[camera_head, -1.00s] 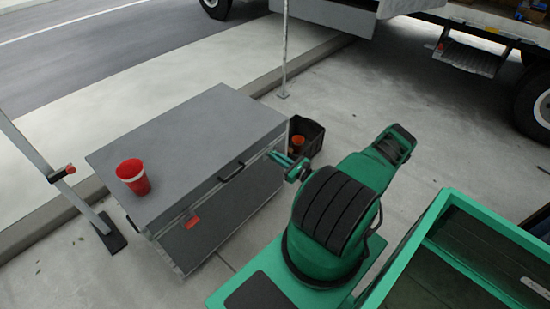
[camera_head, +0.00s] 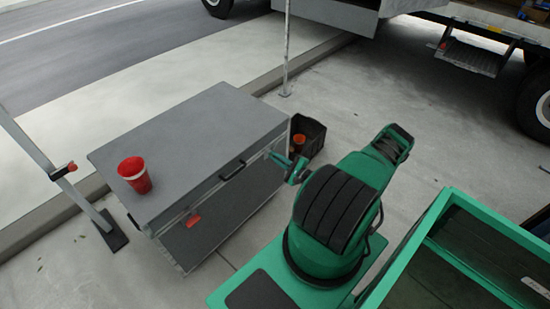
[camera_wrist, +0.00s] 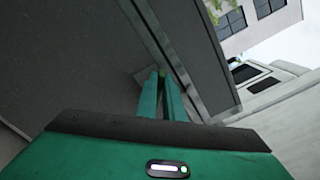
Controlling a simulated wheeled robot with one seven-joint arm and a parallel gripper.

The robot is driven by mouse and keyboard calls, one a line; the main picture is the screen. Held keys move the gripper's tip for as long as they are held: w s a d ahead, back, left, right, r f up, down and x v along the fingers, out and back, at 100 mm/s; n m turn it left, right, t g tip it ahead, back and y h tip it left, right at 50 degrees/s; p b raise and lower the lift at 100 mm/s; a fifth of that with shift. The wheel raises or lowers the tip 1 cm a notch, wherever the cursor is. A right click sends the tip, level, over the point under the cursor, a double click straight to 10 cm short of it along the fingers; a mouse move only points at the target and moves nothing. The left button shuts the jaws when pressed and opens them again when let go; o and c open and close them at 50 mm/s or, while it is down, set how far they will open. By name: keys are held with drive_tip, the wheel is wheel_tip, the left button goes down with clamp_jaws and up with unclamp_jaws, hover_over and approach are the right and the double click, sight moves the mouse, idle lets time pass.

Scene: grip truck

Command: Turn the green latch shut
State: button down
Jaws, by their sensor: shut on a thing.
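The grey case (camera_head: 190,135) stands on the pavement with its lid down. My gripper (camera_head: 278,158) is at the right end of the case's front side, close to the lid seam. In the wrist view my gripper's two green fingers (camera_wrist: 162,88) are close together against the case's metal edging. They are shut on the green latch (camera_wrist: 162,72), of which only a small bit shows between the fingertips. In the head view the green latch is hidden by my gripper. A red latch (camera_head: 193,221) shows at the left end of the front side.
A black handle (camera_head: 232,170) is on the case's front. A dark crate (camera_head: 308,137) and a thin pole (camera_head: 286,60) stand right of the case. A stand (camera_head: 75,190) is at left.

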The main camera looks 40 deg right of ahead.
drive_tip(key=n, duration=0.4)
drive_tip(key=shift+a+f+n, duration=0.25)
drive_tip(key=shift+f+n, duration=0.05)
drive_tip(key=shift+a+f+n, duration=0.1)
drive_tip(key=shift+f+n, duration=0.05)
drive_tip(key=shift+n, duration=0.65)
drive_tip(key=shift+f+n, duration=0.15)
drive_tip(key=shift+n, duration=0.65)
drive_tip(key=c, duration=1.9)
unclamp_jaws()
drive_tip(key=shift+o, duration=0.2)
drive_tip(key=s+d, duration=0.1)
drive_tip(key=s, duration=0.9)
drive_tip(key=shift+s, duration=0.4)
drive_tip(key=shift+w+n, duration=0.1)
drive_tip(key=shift+n, duration=0.2)
